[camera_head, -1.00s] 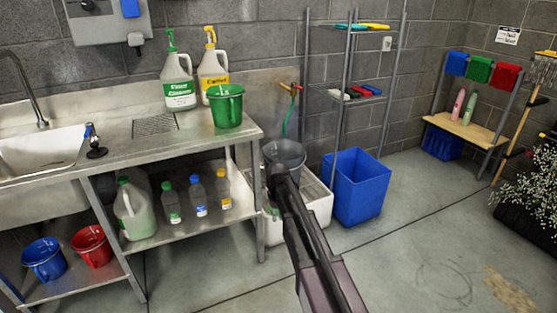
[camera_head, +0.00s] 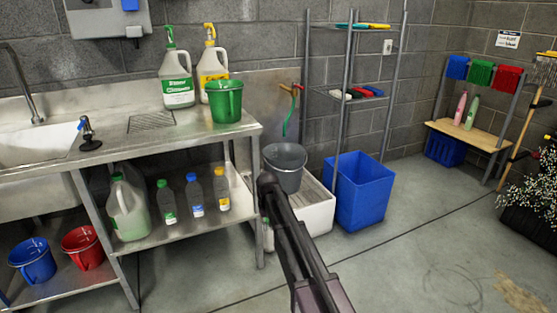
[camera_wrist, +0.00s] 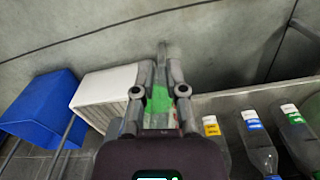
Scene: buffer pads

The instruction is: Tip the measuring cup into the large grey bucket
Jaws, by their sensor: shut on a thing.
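The large grey bucket (camera_head: 285,168) stands upright in a white floor basin (camera_head: 314,214), right of the steel bench. My arm reaches forward below and left of the bucket in the head view and hides my gripper there. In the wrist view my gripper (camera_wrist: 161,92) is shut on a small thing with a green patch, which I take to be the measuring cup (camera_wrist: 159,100). The fingers cover most of it, so its shape and tilt are unclear. I cannot make out the grey bucket in the wrist view.
A blue bin (camera_head: 358,192) stands right of the basin, before a wire rack. The steel bench (camera_head: 130,148) holds a green bucket (camera_head: 226,102) and two jugs; several bottles (camera_head: 194,196) stand on its lower shelf. Open floor lies at the right front.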

